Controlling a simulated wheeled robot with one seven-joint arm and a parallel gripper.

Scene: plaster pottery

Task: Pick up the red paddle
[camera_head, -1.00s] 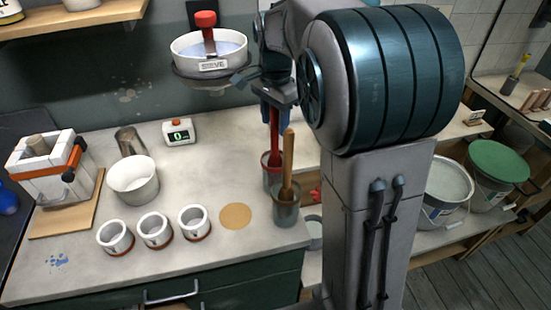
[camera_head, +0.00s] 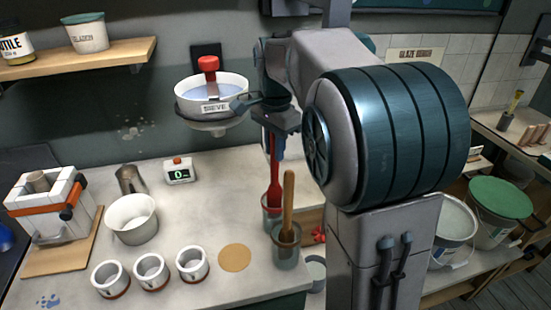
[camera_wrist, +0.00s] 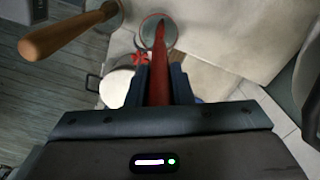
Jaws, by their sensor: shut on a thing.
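The red paddle (camera_head: 275,178) stands nearly upright, with its wider lower end at the mouth of a grey cup (camera_head: 271,218) at the counter's right end. My gripper (camera_head: 279,150) is above the cup, shut on the upper part of the paddle's handle. In the wrist view, the red paddle (camera_wrist: 158,60) runs between the two blue fingers of my gripper (camera_wrist: 160,72) toward the round cup (camera_wrist: 170,24). The paddle's lowest end is hidden in the cup, and its top is hidden by my gripper.
A second cup (camera_head: 286,256) holding a wooden-handled tool (camera_head: 288,205) stands close in front. A sieve bowl (camera_head: 212,93) with a red knob is left of my gripper. White mugs (camera_head: 192,262), a round tan disc (camera_head: 235,257) and a white bowl (camera_head: 132,220) stand on the counter.

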